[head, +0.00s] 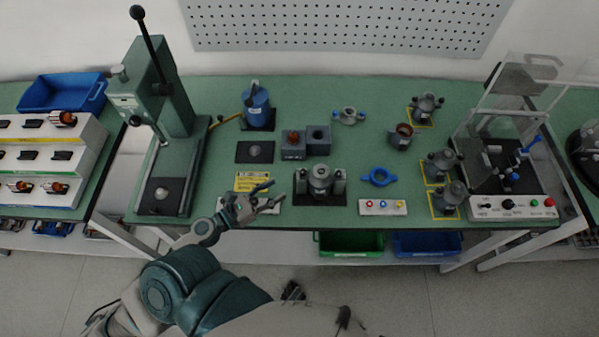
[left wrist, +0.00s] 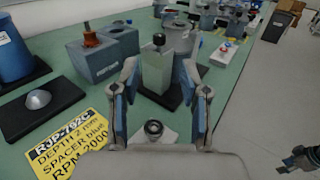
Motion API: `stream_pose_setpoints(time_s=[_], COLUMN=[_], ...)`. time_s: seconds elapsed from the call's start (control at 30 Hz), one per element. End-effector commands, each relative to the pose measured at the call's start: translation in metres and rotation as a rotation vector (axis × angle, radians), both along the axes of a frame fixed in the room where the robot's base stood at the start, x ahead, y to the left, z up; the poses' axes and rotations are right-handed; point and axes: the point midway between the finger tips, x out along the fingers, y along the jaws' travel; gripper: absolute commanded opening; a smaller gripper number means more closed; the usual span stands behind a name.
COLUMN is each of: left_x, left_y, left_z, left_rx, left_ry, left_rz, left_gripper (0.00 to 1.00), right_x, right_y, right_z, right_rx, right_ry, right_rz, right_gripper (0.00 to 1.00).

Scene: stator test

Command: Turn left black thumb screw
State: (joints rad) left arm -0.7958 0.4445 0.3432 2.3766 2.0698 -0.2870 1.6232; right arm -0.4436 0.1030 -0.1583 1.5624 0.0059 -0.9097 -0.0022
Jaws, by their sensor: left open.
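The left black thumb screw (left wrist: 159,39) sits on top of a pale grey-green upright block in the left wrist view. This block is the left post (head: 301,181) of a fixture holding a grey round stator part (head: 320,178) in the head view. The thumb screw itself is too small to make out there. My left gripper (head: 275,194) is open and empty, just left of the post, its fingers pointing right towards it. In the left wrist view the two fingers (left wrist: 158,66) frame the block, which stands beyond their tips, apart from them.
A yellow label card (left wrist: 70,145) lies left of the gripper. Grey blocks (left wrist: 103,55) stand behind it, one with an orange-brown part. A button box (head: 382,207) sits right of the fixture. A dark jointed part (left wrist: 303,158), perhaps mine, shows low at right.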

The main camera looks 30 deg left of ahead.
Motion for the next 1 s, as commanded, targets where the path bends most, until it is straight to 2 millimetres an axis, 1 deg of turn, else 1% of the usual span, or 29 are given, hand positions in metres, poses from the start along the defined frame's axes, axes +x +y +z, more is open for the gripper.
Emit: stream_pose_setpoints(time_s=[0.03, 0.2, 0.3, 0.4, 0.6, 0.87, 0.9, 0.97, 1.0], left_x=[0.013, 0.05, 0.066, 0.078, 0.089, 0.09, 0.09, 0.09, 0.09], left_y=[-0.005, -0.018, -0.025, -0.03, -0.035, -0.036, -0.036, -0.036, -0.035], left_z=[0.005, 0.005, 0.004, 0.003, 0.001, 0.0, 0.0, -0.001, -0.001], left_rx=[0.007, 0.003, 0.005, 0.001, 0.002, 0.003, 0.002, 0.002, 0.001], left_ry=[-0.005, -0.006, -0.003, -0.004, -0.001, 0.001, 0.0, 0.0, 0.001], left_rz=[-0.008, -0.004, -0.003, -0.001, -0.001, 0.0, 0.0, 0.0, 0.0], left_gripper=[0.45, 0.45, 0.45, 0.45, 0.45, 0.45, 0.4, 0.25, 0.15], right_x=[-0.003, -0.023, -0.033, -0.04, -0.049, -0.05, -0.049, -0.049, -0.049], right_y=[0.0, -0.003, -0.004, -0.006, -0.007, -0.008, -0.008, -0.008, -0.008], right_z=[-0.003, -0.025, -0.035, -0.042, -0.049, -0.05, -0.05, -0.05, -0.05], right_rx=[-0.001, -0.005, -0.006, -0.006, -0.007, -0.007, -0.008, -0.008, -0.008], right_ry=[0.004, 0.014, 0.019, 0.022, 0.025, 0.025, 0.026, 0.026, 0.026], right_rz=[0.001, 0.006, 0.008, 0.009, 0.011, 0.011, 0.011, 0.011, 0.011], right_gripper=[0.49, 0.49, 0.49, 0.49, 0.49, 0.49, 0.49, 0.49, 0.49])
